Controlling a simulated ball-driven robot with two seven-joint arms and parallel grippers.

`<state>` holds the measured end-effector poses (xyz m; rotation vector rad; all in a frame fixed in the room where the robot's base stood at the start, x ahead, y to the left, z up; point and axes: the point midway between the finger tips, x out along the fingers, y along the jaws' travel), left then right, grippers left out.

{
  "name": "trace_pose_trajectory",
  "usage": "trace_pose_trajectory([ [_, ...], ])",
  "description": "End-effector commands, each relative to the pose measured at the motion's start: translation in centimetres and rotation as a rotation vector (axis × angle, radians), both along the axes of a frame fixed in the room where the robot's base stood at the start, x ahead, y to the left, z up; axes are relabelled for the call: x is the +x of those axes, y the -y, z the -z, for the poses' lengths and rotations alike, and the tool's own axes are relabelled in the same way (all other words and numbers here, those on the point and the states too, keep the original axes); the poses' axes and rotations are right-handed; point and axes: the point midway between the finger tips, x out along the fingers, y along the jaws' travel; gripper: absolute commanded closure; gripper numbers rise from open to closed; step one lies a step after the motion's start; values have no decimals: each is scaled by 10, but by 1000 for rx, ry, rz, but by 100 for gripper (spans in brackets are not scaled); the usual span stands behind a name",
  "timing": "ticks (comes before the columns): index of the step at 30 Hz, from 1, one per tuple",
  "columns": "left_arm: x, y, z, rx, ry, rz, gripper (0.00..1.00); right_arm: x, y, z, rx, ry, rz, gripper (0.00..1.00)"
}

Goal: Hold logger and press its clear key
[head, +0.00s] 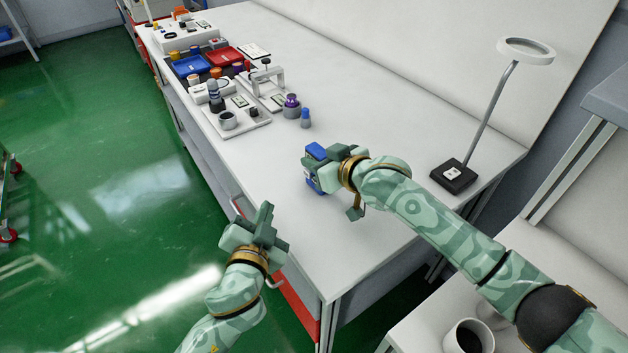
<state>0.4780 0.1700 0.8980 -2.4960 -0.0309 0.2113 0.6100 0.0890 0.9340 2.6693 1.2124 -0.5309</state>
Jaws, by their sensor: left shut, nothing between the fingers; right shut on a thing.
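A blue device, which looks like the logger (317,152), is in my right gripper (322,166) above the front part of the white bench. The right gripper is shut on it. The device's face and its clear key cannot be made out, as the gripper covers much of it. My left gripper (265,217) is shut and empty. It is off the bench's front edge, lower and to the left of the device, and apart from it.
A white bench (370,105) runs across the view. A ring lamp on a black base (453,177) stands at its right end. Trays, a blue bin (190,66), a red bin (224,57) and small bottles crowd the far left. A white mug (468,338) is at lower right. The bench middle is clear.

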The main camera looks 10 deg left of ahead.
Motion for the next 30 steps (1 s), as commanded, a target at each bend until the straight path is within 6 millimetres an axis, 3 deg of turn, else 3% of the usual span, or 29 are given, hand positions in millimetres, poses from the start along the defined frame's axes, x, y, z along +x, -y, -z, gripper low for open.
trace_pose_trajectory([
  [8,5,5,1,0,-1,1,100,0,0,1,0,-2,-1,100],
  [21,49,43,1,0,-1,1,100,0,0,1,0,-2,-1,100],
  [30,65,57,1,1,-1,0,100,0,0,1,-1,-1,-1,100],
])
